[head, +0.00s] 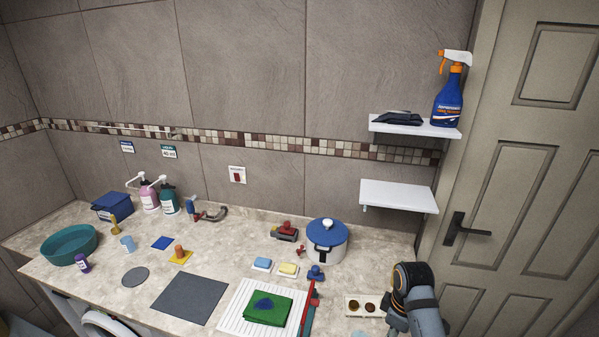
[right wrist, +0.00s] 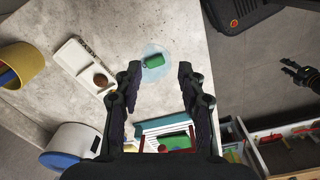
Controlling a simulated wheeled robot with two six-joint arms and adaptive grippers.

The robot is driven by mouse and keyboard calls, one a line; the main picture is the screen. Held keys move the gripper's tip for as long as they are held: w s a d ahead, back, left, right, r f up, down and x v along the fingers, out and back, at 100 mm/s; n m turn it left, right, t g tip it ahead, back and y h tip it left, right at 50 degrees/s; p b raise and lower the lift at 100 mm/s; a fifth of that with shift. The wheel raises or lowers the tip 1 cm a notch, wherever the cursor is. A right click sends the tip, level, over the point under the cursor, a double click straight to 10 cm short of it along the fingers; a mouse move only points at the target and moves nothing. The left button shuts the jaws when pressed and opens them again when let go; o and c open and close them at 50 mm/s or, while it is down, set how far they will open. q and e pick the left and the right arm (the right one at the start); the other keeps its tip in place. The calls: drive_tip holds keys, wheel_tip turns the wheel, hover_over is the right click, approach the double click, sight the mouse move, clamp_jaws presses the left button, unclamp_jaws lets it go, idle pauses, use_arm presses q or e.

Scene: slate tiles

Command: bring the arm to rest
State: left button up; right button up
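My right arm (head: 415,295) comes in at the lower right of the head view, over the counter's right end; its fingertips are hidden there. In the right wrist view my right gripper (right wrist: 160,70) is open, its two dark fingers apart with nothing held. A green block (right wrist: 153,60) on a pale bluish dish lies on the counter beyond the gap between the fingertips. A dark gripper, apparently my left gripper (right wrist: 300,72), shows at the right edge of the right wrist view, over the floor. Its finger opening is too small to judge. It is not in the head view.
A white tray (head: 352,304) with brown round things lies beside my right arm. A blue-lidded pot (head: 327,242) stands behind. An open drawer (right wrist: 245,140) shows below the counter. Wall shelves (head: 399,197) overhang the right end.

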drive_tip(key=s+f+m+t, duration=0.1)
drive_tip(key=s+m+t, duration=0.3)
drive_tip(key=s+m, duration=0.9)
drive_tip(key=s+d+f+n+g+h+b, duration=0.1)
drive_tip(key=s+d+f+b, duration=0.15)
drive_tip(key=f, duration=1.25)
drive_tip(key=s+d+f+n+g+b, duration=0.15)
drive_tip(key=f+b, duration=0.25)
drive_tip(key=f, duration=1.2)
use_arm(q)
wheel_tip(320, 180, down, 11)
drive_tip(key=w+b, duration=0.1)
drive_tip(key=b, duration=0.3)
drive_tip(key=shift+w, duration=0.2)
use_arm(e)
drive_tip(key=s+f, duration=1.9)
drive_tip(key=f, duration=0.2)
drive_tip(key=shift+s+d+f, duration=0.2)
drive_tip(key=shift+f, duration=0.2)
